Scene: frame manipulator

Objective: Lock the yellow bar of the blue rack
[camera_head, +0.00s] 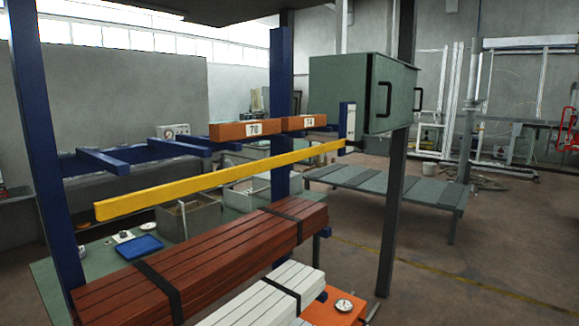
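The blue rack (42,150) stands in front of me, with one upright at the left and another blue upright (281,105) farther back. The yellow bar (220,179) runs from a free-looking near left end up to the right. Its right end meets a pale vertical plate (347,122) beside a green cabinet. The left end appears apart from the left blue upright, to its right. I cannot tell whether the bar is latched at its right end. Neither of my grippers shows in the head view.
Orange blocks marked 78 (246,129) and 74 (303,122) lie on the rack. Strapped brown beams (215,255) and white beams (262,303) lie below the bar. The green cabinet (345,92) and a dark post (394,200) stand at right. Floor beyond is mostly open.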

